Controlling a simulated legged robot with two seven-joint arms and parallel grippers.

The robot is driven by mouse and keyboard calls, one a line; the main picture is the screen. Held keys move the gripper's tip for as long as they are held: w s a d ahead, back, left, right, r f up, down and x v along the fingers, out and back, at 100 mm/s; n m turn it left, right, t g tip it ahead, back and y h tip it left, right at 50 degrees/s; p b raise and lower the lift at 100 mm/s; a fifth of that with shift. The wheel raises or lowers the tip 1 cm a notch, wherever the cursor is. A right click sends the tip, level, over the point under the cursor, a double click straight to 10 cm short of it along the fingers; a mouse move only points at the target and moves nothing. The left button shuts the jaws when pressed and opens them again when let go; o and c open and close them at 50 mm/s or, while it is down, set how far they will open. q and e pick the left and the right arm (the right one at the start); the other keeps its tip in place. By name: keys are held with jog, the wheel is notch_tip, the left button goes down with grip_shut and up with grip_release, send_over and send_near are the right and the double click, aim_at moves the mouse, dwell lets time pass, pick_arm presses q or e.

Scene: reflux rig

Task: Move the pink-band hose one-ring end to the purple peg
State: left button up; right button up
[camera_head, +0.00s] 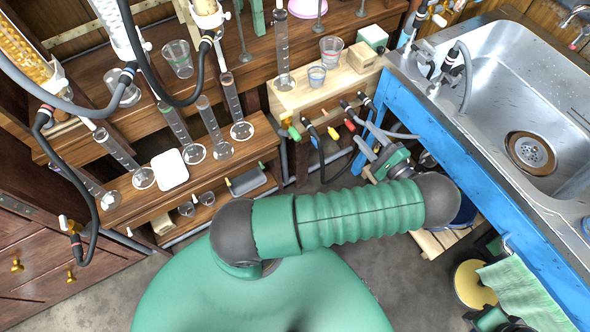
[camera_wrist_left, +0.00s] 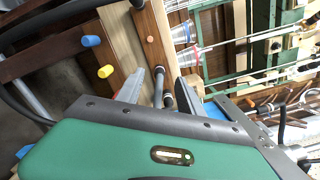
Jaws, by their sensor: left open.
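My left gripper (camera_head: 364,150) is open beside the front of the low wooden bench, right of its coloured pegs. In the left wrist view the spread fingers of the gripper (camera_wrist_left: 172,78) have two dark hose ends (camera_wrist_left: 168,101) between or just behind them; I cannot tell whether they touch. In the head view, dark hose ends (camera_head: 346,105) sit at the bench's right front edge, just beyond the gripper. Their band colours are too small to read, so I cannot tell which is the pink-band hose. I cannot pick out a purple peg.
A yellow peg (camera_wrist_left: 105,71) and a blue peg (camera_wrist_left: 91,41) show in the wrist view. Glass cylinders (camera_head: 283,60) and beakers (camera_head: 331,50) stand on the benches. The blue sink frame (camera_head: 440,135) and steel sink (camera_head: 500,90) bound the right side. Hoses hang at left.

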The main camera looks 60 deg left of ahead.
pick_arm(q)
jog(key=s+a+f+n+g+h, duration=0.1)
jog(key=s+a+f+n+g, duration=0.25)
jog(key=s+a+g, duration=0.35)
jog(key=s+d+n+g+h, duration=0.3)
jog(key=s+n+g+h, duration=0.15)
jog(key=s, duration=0.35)
jog(key=s+d+n+g+h+p, duration=0.1)
jog(key=s+d+n+g+h, duration=0.3)
jog(key=s, duration=0.3)
jog(key=s+d+n+g+h, duration=0.2)
jog(key=s+n+h, duration=0.25)
jog(key=s, duration=0.35)
jog(key=w+d+r+m+t+h, duration=0.2)
jog(key=w+d+r+m+t, duration=0.3)
jog(key=w+t, duration=0.4)
jog(key=w+d+r+m+t+h, duration=0.25)
jog(key=w+r+m+t, duration=0.35)
jog(key=t, duration=0.5)
notch_tip(320, 180, up, 28)
jog(key=d+p, duration=0.1)
jog(key=p, duration=2.6)
jog(key=shift+w+n, duration=0.3)
jog(key=shift+n, duration=0.05)
pick_arm(e)
notch_tip(320, 180, up, 29)
jog(key=a, duration=0.2)
jog(key=shift+f, duration=0.2)
